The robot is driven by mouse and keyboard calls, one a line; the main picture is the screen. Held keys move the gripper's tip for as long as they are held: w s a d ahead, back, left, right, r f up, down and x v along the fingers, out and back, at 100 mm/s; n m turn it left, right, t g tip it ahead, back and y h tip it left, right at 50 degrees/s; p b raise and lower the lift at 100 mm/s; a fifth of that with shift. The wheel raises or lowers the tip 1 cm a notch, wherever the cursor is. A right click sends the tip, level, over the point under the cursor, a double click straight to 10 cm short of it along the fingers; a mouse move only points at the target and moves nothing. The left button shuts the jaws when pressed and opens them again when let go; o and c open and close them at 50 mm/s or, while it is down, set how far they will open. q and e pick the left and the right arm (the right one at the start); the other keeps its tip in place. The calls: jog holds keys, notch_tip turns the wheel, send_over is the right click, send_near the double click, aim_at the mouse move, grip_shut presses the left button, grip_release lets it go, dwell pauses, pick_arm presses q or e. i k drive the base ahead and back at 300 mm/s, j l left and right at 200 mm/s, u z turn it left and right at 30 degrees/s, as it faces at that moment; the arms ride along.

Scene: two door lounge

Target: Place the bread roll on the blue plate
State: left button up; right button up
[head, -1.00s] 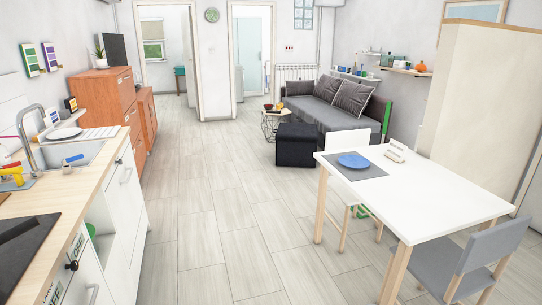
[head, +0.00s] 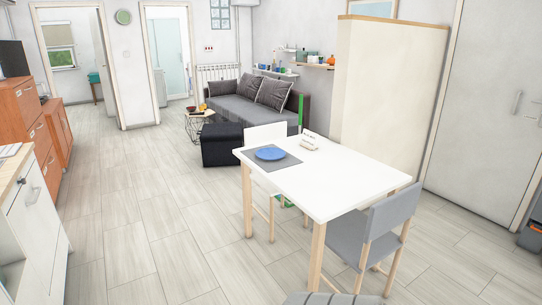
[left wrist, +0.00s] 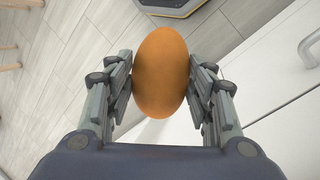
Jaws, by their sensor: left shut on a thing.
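The blue plate (head: 270,154) lies on a grey placemat (head: 262,163) at the far left part of the white table (head: 335,178). The plate looks empty. The bread roll (left wrist: 162,72), a smooth orange-brown oval, shows in the left wrist view. My left gripper (left wrist: 162,80) is shut on it, with one finger on each side. The left wrist view shows floor and a white cabinet behind the roll, not the plate. Neither of my grippers shows in the head view.
A grey chair (head: 385,230) stands at the table's near right side, and a white chair (head: 265,135) behind it. A rolled pale item (head: 309,143) lies near the plate. Cabinets (head: 35,210) line the left. The floor (head: 150,205) between is clear.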

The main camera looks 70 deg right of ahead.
aim_at(271, 155)
jog(key=z, duration=1.1)
jog(key=i+l+z, duration=0.15)
jog(key=z, duration=0.25)
jog(key=i+z, duration=0.2)
jog(key=z, duration=0.25)
jog(key=i+l+z, duration=0.1)
jog(key=i+z, duration=0.15)
jog(key=z, duration=0.15)
jog(key=i+z, duration=0.15)
jog(key=z, duration=0.25)
jog(key=i+j+z, duration=0.4)
jog(key=i+j, duration=0.2)
jog(key=i, duration=0.15)
jog(key=i+j+z, duration=0.4)
jog(key=i+j, duration=0.25)
jog(key=j, duration=0.15)
jog(key=i+j, duration=0.55)
jog(key=j, duration=0.15)
